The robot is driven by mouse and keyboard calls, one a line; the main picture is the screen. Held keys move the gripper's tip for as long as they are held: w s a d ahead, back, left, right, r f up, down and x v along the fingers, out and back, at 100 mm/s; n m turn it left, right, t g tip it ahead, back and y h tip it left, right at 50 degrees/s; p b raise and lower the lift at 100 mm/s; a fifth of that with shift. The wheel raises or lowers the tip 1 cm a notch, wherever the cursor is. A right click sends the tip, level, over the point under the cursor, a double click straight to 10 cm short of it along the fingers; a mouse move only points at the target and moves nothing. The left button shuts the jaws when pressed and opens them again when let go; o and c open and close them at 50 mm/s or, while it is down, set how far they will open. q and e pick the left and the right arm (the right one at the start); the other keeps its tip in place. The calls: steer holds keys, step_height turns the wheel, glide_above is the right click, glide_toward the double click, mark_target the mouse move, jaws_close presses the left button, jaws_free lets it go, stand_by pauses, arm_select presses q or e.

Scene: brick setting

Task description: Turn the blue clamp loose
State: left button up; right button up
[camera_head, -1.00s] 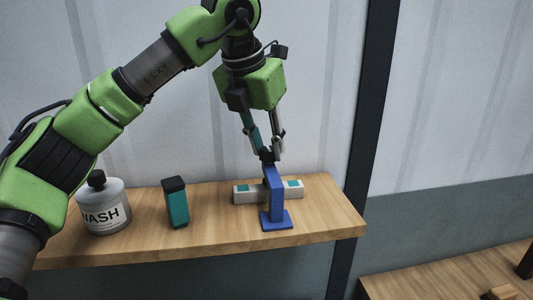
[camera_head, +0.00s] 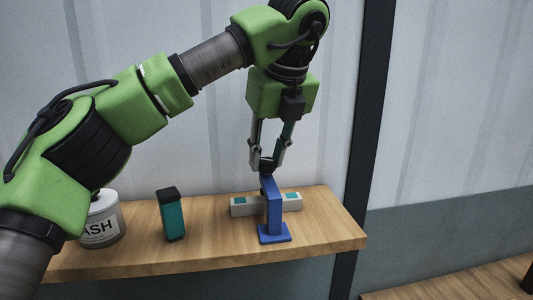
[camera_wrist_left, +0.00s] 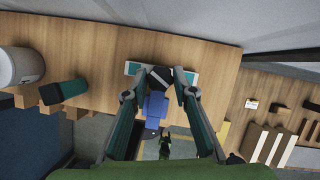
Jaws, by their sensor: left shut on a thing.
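The blue clamp (camera_head: 274,212) stands upright near the right end of the wooden shelf, its flat foot at the front edge. It is over a pale grey bar (camera_head: 240,206) with teal patches. The fingers hide part of the knob. My right gripper is in no view.
A teal bottle with a dark cap (camera_head: 172,214) stands left of the clamp. A dark post (camera_head: 367,120) rises by the shelf's right end. The shelf (camera_head: 330,231) is clear right of the clamp.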

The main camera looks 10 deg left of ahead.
arm_select(q)
steer(key=n, duration=0.1)
steer(key=n+p, duration=0.1)
steer(key=shift+w+r+n+g+y, duration=0.1)
steer(key=shift+r+n+g+y, duration=0.2)
steer(key=shift+y, duration=0.1)
steer(key=shift+f+n+g+y+p, duration=0.1)
steer(key=shift+n+g+y+p, duration=0.25)
steer(key=shift+n+p, duration=0.7)
steer(key=shift+d+n, duration=0.1)
steer(key=shift+n, duration=0.35)
steer(key=o, duration=1.1)
steer(key=shift+f, duration=0.15)
steer(key=v, duration=0.7)
steer(key=shift+w+d+r, duration=0.15)
steer(key=shift+r, duration=0.15)
